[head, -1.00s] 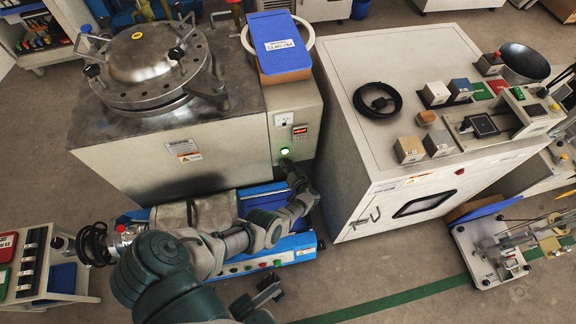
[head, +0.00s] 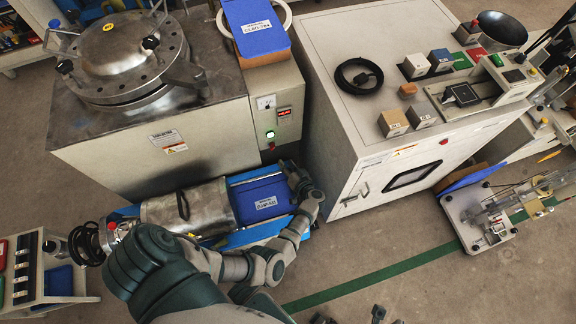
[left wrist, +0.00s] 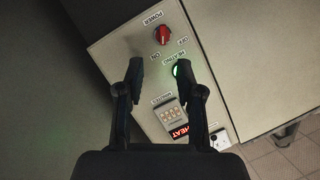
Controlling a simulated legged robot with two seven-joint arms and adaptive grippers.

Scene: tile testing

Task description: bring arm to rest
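My left arm comes in from the lower left in the head view, over a blue machine. Its gripper (head: 291,172) is in front of the lower front of the autoclave cabinet, below the lit green button (head: 270,133). In the left wrist view the gripper (left wrist: 160,72) has its two fingers apart with nothing between them. Dark parts at the bottom edge of the head view may be my right gripper, mostly cut off.
The steel-lidded autoclave (head: 128,60) stands upper left. A white cabinet (head: 330,130) with small blocks and a black cable coil (head: 359,76) on top is to the right. The floor (head: 400,270) is open lower right.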

